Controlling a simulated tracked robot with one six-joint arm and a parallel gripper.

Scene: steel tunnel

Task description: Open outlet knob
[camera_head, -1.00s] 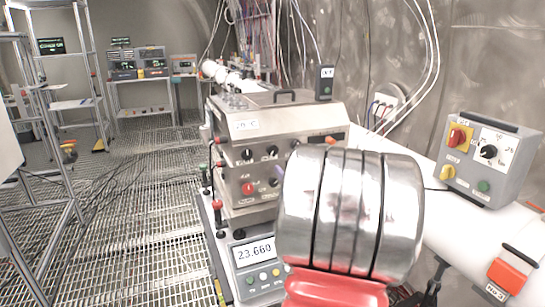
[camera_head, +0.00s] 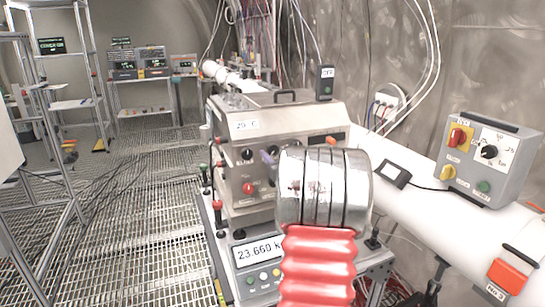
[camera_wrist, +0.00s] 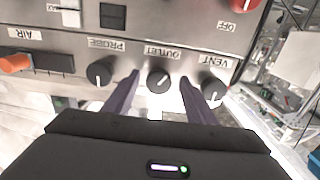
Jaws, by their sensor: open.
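The outlet knob (camera_wrist: 158,80), round and black with a pale pointer mark, sits on the steel panel below its upside-down OUTLET label (camera_wrist: 163,52) in the wrist view. My gripper (camera_wrist: 160,79) is open. Its two dark fingers reach toward the panel, one on each side of the outlet knob. I cannot tell how deep the fingertips are around it, and no contact shows. In the head view my shiny wrist and red arm sleeve hide the right part of the panel and most of the gripper.
The probe knob (camera_wrist: 99,73) and vent knob (camera_wrist: 213,88) stand close outside the fingers. A red knob (camera_wrist: 239,4) is at the top right. The steel instrument box (camera_head: 282,118) has a scale display (camera_head: 258,250) below it. A grey control box (camera_head: 490,160) stands on the white pipe.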

